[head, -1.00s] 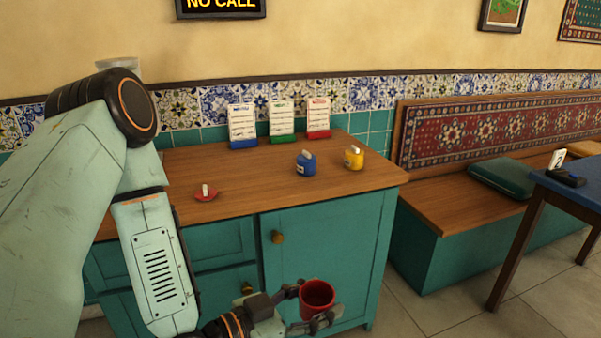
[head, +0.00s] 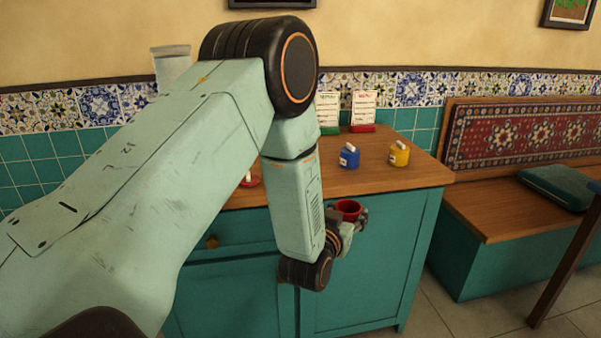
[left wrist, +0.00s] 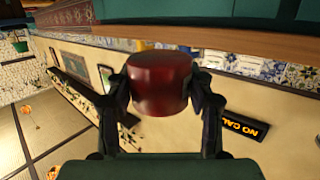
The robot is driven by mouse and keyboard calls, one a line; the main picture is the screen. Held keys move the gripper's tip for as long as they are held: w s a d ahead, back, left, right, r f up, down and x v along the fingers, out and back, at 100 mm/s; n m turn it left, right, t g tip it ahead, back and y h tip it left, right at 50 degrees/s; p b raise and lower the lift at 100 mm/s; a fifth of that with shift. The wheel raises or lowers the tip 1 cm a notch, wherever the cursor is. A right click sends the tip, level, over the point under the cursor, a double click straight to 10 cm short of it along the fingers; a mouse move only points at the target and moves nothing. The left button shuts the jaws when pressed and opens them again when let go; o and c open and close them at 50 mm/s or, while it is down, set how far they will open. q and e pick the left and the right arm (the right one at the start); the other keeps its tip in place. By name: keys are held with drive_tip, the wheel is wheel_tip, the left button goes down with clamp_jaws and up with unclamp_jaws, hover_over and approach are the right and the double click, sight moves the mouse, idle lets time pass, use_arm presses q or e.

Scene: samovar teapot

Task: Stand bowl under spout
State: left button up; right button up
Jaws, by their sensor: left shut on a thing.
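The red bowl (head: 348,206) is in my left gripper (head: 352,219), in front of the teal cabinet's front, near the height of the counter's front edge. In the left wrist view the bowl (left wrist: 160,84) sits between the two dark fingers, which press on its sides. That view is strongly rotated, so I cannot tell the bowl's tilt from it. My left forearm covers part of the counter. No spout or samovar shows in these views. My right gripper is not in view.
On the wooden counter (head: 400,176) stand a blue pot (head: 349,157) and a yellow pot (head: 399,154). A small red piece (head: 250,181) is partly hidden by my arm. A bench (head: 500,217) is at right.

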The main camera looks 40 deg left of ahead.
use_arm(q)
drive_tip(key=a+r+n+g+y, duration=0.2)
drive_tip(key=a+n+g+y, duration=0.3)
drive_tip(key=a+n+y, duration=0.2)
drive_tip(key=shift+a+n+y, duration=0.3)
drive_tip(key=shift+a+y, duration=0.5)
drive_tip(key=shift+y, duration=0.4)
drive_tip(key=shift+r, duration=0.1)
